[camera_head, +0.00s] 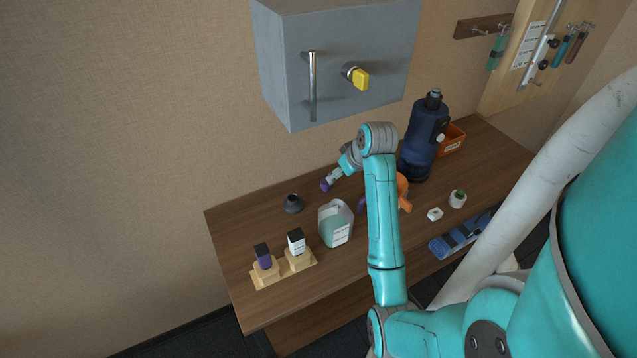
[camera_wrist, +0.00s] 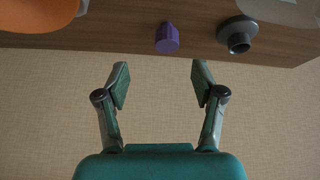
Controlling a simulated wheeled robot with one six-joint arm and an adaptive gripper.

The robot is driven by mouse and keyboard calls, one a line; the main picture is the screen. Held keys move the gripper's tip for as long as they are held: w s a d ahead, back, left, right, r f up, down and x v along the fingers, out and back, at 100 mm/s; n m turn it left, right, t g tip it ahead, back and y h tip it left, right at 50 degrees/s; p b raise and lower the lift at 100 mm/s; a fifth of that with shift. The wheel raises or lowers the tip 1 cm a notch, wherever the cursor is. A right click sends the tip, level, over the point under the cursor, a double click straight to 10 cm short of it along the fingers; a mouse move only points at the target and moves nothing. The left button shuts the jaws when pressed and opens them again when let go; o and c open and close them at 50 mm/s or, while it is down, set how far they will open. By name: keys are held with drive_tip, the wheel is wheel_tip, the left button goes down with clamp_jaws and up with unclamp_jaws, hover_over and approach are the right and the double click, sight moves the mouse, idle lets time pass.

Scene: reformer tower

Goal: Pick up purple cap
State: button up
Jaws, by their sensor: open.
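The purple cap (camera_wrist: 167,38) stands on the wooden table in the wrist view, a small cylinder with a pointed top. It is ahead of my gripper (camera_wrist: 160,80), whose two fingers are apart with nothing between them. The cap lies roughly in line with the gap, slightly right of its middle. In the head view the purple cap (camera_head: 325,185) shows just past the tip of my gripper (camera_head: 336,174), near the back edge of the table. The head view does not show the distance between them clearly.
A dark grey funnel-like piece (camera_wrist: 238,36) stands beside the cap, with a translucent jug (camera_head: 336,224) nearby. An orange object (camera_head: 403,190) is partly behind my arm. A dark blue bottle (camera_head: 424,138) stands farther right. A grey wall cabinet (camera_head: 335,60) hangs above.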

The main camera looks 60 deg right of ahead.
sight(326, 183)
drive_tip(key=shift+n+y, duration=0.3)
drive_tip(key=shift+y, duration=0.1)
drive_tip(key=x, duration=0.3)
drive_tip(key=w+x, duration=0.1)
drive_tip(key=x, duration=0.1)
drive_tip(key=shift+w+a+f, duration=0.1)
drive_tip(key=shift+a, duration=0.1)
drive_tip(key=shift+d+x, duration=0.15)
drive_tip(key=shift+x, duration=1.25)
drive_tip(key=shift+d+x, duration=0.1)
drive_tip(key=shift+x, duration=1.35)
drive_tip(key=shift+w, duration=0.1)
drive_tip(key=c, duration=0.9)
